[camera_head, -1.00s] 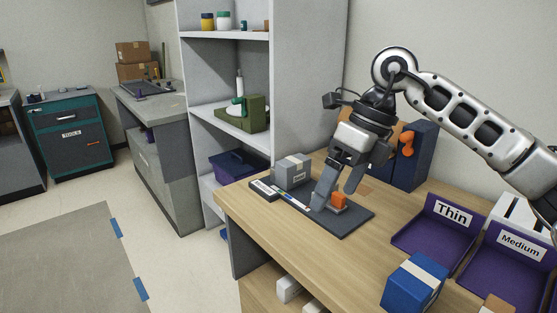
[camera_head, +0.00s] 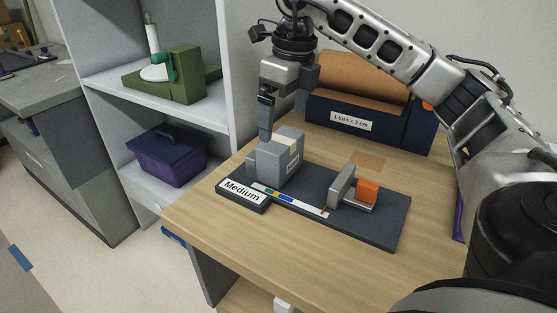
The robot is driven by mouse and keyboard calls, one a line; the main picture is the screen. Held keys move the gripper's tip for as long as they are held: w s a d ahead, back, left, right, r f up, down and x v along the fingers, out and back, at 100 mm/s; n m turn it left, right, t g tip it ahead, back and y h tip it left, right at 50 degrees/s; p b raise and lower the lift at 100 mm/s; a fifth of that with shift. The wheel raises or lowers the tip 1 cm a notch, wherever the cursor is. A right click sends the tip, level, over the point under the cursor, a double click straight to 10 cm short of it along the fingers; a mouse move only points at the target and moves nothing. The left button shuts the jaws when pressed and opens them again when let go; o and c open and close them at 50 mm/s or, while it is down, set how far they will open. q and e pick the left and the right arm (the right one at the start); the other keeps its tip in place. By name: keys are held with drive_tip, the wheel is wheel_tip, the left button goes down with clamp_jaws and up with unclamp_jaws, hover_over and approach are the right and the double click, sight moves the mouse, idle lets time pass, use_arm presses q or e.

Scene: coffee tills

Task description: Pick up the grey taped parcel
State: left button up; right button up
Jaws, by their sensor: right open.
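The grey taped parcel (camera_head: 287,152) is a box with a pale tape strip over its top and a small label. It stands upright on the dark measuring board (camera_head: 385,219), against a grey end stop (camera_head: 254,164). My right gripper (camera_head: 283,122) is open, pointing down over the parcel. One finger hangs at the parcel's left side with its tip near the top edge; the other is higher and behind. I cannot tell whether a finger touches the parcel. My left gripper is not in view.
A grey slider (camera_head: 341,187) with an orange knob (camera_head: 367,191) stands on the board, apart from the parcel. A "Medium" sign (camera_head: 242,191) is at the board's front left. A navy bin with a cardboard-coloured back (camera_head: 352,120) stands behind. A shelf unit (camera_head: 110,85) rises at left.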

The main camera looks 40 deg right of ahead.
sight(281, 139)
drive_tip(key=f, duration=0.6)
drive_tip(key=w+f, duration=0.1)
drive_tip(key=f, duration=0.1)
drive_tip(key=shift+a+f, duration=0.15)
drive_tip(key=shift+f, duration=0.25)
drive_tip(key=c, duration=0.9)
drive_tip(key=shift+o, duration=0.2)
